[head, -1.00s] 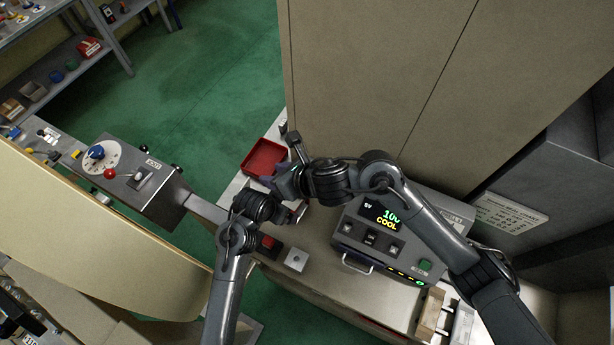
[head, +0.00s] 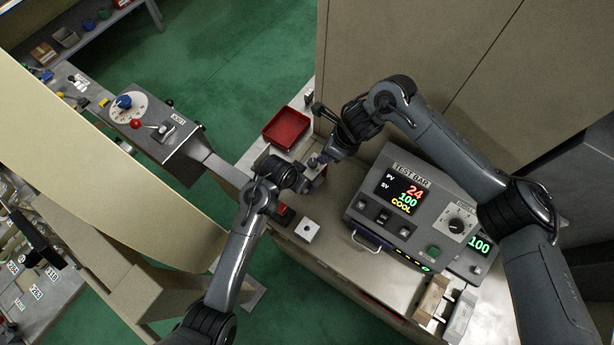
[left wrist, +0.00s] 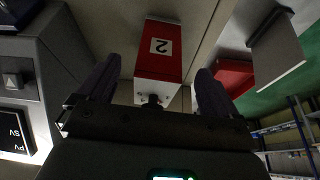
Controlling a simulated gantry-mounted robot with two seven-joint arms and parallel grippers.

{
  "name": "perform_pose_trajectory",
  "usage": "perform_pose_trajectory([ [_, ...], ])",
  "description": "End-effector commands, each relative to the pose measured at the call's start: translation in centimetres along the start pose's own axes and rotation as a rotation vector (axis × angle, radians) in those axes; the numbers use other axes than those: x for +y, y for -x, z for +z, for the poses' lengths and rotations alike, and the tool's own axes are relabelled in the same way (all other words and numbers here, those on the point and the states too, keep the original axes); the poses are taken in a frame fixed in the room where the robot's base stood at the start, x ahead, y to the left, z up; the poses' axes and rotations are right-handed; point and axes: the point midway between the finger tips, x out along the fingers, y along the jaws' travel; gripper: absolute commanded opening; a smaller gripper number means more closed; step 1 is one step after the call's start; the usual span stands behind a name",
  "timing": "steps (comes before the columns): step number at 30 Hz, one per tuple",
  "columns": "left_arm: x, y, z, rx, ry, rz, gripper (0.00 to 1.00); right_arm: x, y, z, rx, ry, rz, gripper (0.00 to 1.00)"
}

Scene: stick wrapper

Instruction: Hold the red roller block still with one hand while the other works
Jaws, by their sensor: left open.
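The red roller block (left wrist: 159,66), with a white label marked 2, lies between the fingers of my left gripper (left wrist: 156,82) in the left wrist view. The fingers are open, one on each side of it, and I cannot tell whether either touches it. In the head view my left gripper (head: 308,183) is low over the bench, left of the test bar unit. My right gripper (head: 324,158) is close beyond it, and its fingers are too small and dark to read. The block is mostly hidden by the grippers in the head view.
A red tray (head: 286,129) sits behind the grippers. A small block with a red top (head: 284,210) and a pale square block (head: 307,230) lie in front. A grey lever box (head: 153,128) is left.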

Motion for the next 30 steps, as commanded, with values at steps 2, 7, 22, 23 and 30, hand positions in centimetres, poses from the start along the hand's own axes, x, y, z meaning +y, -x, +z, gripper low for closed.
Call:
perform_pose_trajectory([
  [2, -0.1, -1.3, 0.1, -0.003, -0.001, -0.001, 0.94, 0.0, 0.0, 0.0, -0.001, 0.0, 0.0, 0.43],
  [7, -0.1, -4.0, 0.0, -0.003, 0.0, -0.001, 0.94, 0.0, 0.0, 0.0, -0.001, 0.0, 0.0, 0.43],
  [22, 0.0, -7.1, 0.1, 0.0, 0.0, -0.001, 0.94, 0.0, 0.0, 0.0, -0.001, 0.0, 0.0, 0.43],
  [23, 0.0, -7.1, 0.1, 0.0, 0.0, -0.001, 0.94, 0.0, 0.0, 0.0, -0.001, 0.0, 0.0, 0.43],
  [30, 0.0, -7.1, 0.1, 0.0, 0.0, -0.001, 0.86, 0.0, 0.0, 0.0, -0.001, 0.0, 0.0, 0.43],
])
